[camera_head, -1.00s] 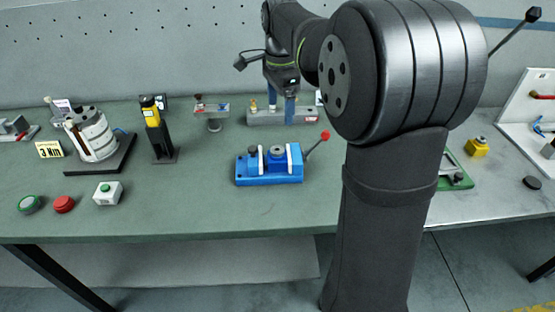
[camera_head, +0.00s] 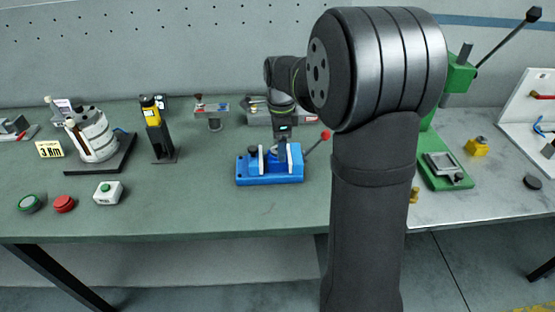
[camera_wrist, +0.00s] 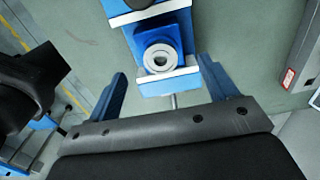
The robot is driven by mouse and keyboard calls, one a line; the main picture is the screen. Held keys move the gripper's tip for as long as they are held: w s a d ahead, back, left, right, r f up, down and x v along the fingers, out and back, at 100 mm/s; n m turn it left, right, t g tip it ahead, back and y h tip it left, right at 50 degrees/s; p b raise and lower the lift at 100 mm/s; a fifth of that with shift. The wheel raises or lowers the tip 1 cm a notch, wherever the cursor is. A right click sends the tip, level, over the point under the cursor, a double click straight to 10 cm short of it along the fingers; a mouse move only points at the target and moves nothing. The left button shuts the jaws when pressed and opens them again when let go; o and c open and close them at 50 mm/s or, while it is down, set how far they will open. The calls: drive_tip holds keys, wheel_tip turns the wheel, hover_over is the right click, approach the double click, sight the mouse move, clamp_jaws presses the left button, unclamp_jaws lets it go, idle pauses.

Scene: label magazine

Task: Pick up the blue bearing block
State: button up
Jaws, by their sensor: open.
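The blue bearing block (camera_wrist: 158,40) carries a silver ring with a dark hole and sits between two pale jaw plates of a blue vise (camera_head: 270,179). The vise stands on the bench in the head view, with a red-knobbed lever at its right. My gripper (camera_wrist: 162,69) is open and empty. Its two blue fingers appear on either side of the block in the wrist view, near its lower end. In the head view my gripper is over the vise and hides part of the block. Whether the fingers touch the block cannot be told.
A grey fixture (camera_head: 258,116) stands behind the vise. A black-and-yellow post (camera_head: 157,135) and a white cylinder on a dark base (camera_head: 94,139) stand to the left. A green press (camera_head: 440,172) is at the right, behind my arm. Bench in front of the vise is clear.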

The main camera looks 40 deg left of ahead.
sight(273, 165)
drive_tip(key=shift+s+a+f, duration=0.1)
drive_tip(key=shift+a+f, duration=0.1)
drive_tip(key=shift+f, duration=1.25)
drive_tip(key=shift+s+a+f, duration=0.1)
drive_tip(key=shift+a+f, duration=0.05)
drive_tip(key=shift+f, duration=1.3)
drive_tip(key=c, duration=1.4)
